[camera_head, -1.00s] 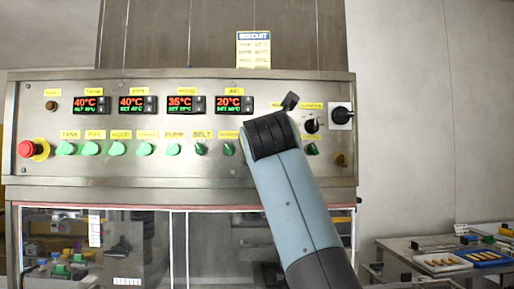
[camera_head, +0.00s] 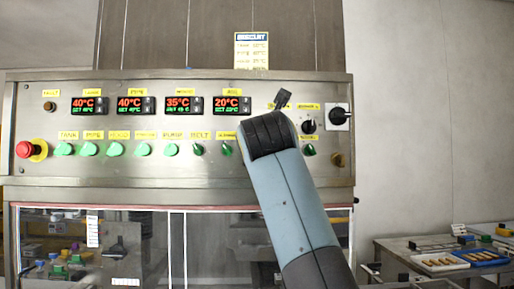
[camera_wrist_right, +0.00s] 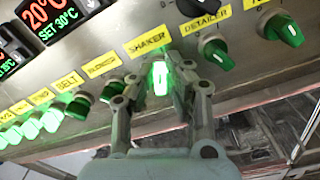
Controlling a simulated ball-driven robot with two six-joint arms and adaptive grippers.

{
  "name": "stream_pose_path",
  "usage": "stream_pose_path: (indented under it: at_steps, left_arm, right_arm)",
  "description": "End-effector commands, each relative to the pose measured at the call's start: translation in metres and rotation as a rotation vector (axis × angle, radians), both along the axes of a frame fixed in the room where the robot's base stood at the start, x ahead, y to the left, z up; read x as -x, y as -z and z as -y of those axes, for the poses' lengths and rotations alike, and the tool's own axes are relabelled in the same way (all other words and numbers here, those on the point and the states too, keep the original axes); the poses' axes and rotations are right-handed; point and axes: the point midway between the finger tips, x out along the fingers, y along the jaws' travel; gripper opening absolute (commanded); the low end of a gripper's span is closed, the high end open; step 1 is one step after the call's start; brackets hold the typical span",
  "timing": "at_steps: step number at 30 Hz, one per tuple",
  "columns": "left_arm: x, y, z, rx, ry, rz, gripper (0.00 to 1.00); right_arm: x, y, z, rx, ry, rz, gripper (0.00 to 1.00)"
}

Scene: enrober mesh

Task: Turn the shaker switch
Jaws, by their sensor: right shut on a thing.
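The shaker switch (camera_wrist_right: 159,79) is a green knob under a yellow SHAKER label (camera_wrist_right: 149,40) in the right wrist view. It glows bright green, and its grip stands close to upright in that picture. My right gripper (camera_wrist_right: 162,88) has one finger on each side of the knob and is shut on it. In the head view my right arm covers the switch and the gripper's fingers; only a small dark part of my wrist shows above the arm. My left gripper is in neither current view.
Beside the shaker switch are the green detailer switch (camera_wrist_right: 216,55) and a black knob (camera_wrist_right: 190,7). A row of green switches (camera_head: 116,149) runs left to a red emergency button (camera_head: 25,150). A black rotary switch (camera_head: 338,116) sits at the panel's right end.

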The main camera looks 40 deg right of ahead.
Motion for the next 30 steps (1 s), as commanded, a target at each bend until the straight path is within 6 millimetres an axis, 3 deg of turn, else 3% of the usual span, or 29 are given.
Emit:
stream_pose_path:
  at_steps: [30]
  left_arm:
    - [0.0021,-0.0006,-0.0001,0.0,0.0,-0.003,0.35]
  right_arm:
    - [-0.003,-0.0009,-0.0045,0.714,0.002,-0.435,0.0]
